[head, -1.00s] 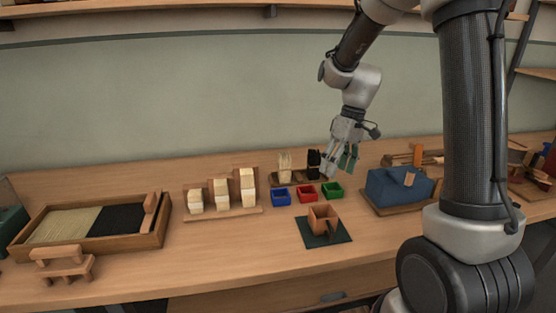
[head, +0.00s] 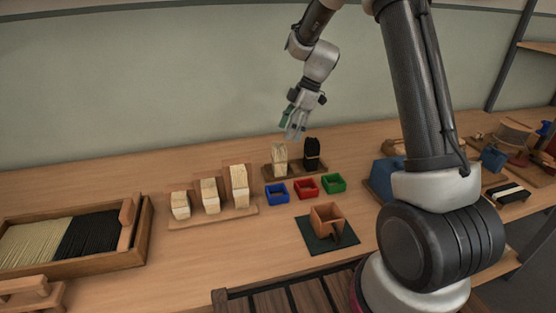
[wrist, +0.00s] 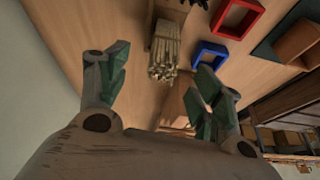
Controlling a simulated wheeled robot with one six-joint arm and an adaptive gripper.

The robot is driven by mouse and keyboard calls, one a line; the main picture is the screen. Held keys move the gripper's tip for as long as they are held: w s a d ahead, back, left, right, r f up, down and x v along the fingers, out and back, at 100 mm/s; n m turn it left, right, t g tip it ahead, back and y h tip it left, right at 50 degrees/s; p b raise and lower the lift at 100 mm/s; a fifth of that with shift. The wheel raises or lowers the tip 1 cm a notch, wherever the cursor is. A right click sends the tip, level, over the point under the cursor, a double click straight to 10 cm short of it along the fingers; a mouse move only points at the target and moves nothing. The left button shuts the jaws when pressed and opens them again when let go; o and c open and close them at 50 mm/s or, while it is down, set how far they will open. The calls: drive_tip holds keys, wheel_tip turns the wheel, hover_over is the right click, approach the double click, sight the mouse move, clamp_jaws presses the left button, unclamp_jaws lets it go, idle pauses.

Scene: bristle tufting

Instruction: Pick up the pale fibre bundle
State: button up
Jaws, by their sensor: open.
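The pale fibre bundle (head: 280,158) stands upright on a small wooden board (head: 271,174) near the back of the bench. A black bundle (head: 312,153) stands beside it on the right. My gripper (head: 293,132) is above and slightly right of the pale bundle in the head view, pointing down. In the wrist view the pale bundle (wrist: 164,60) shows its cut ends beyond and between the fingers of my gripper (wrist: 158,88). The green-padded fingers are apart and hold nothing. I cannot tell the exact gap to the bundle.
Blue (head: 277,192), red (head: 306,187) and green (head: 333,183) open boxes sit in front of the bundles. A stepped stand of pale blocks (head: 210,192) is to the left. A wooden tray (head: 142,243) holds pale and black fibres. A brown holder (head: 327,218) stands on a dark mat.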

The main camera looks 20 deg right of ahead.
sight(280, 147)
drive_tip(key=shift+n, duration=0.5)
drive_tip(key=x, duration=0.6)
drive_tip(key=shift+s+a+f, duration=0.2)
drive_tip(key=shift+s+a, duration=0.15)
drive_tip(key=shift+a, duration=0.25)
drive_tip(key=shift+a+f, duration=0.2)
drive_tip(key=shift+f, duration=0.3)
drive_tip(key=c, duration=1.1)
